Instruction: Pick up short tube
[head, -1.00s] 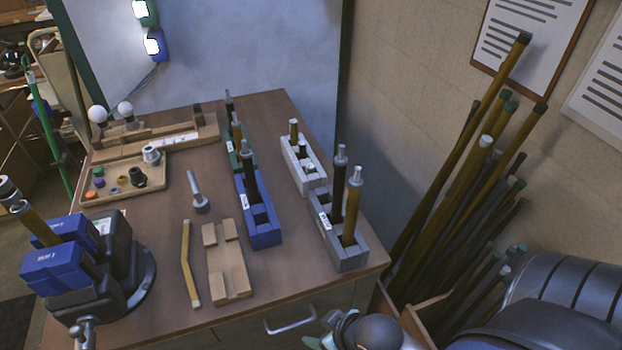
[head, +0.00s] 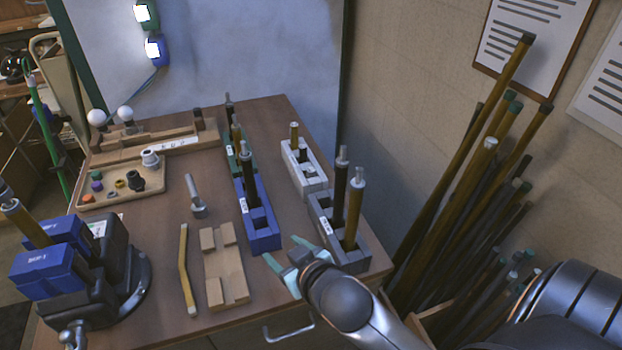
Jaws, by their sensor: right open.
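Short upright tubes stand in the white holder block (head: 316,184): a brass tube (head: 294,133) with a metal tip at its far end, and a dark stub (head: 303,154). I cannot tell for certain which tube the task names. The grey block (head: 352,260) holds a taller dark tube (head: 340,185) and a taller brass tube (head: 354,212). The blue block (head: 263,238) holds a dark tube (head: 247,172). My right gripper (head: 284,252) is open and empty at the table's front edge, between the blue and grey blocks. My left gripper is out of view.
A green block (head: 233,160) with tubes stands behind the blue one. Long tubes lean in a bin (head: 432,325) at right.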

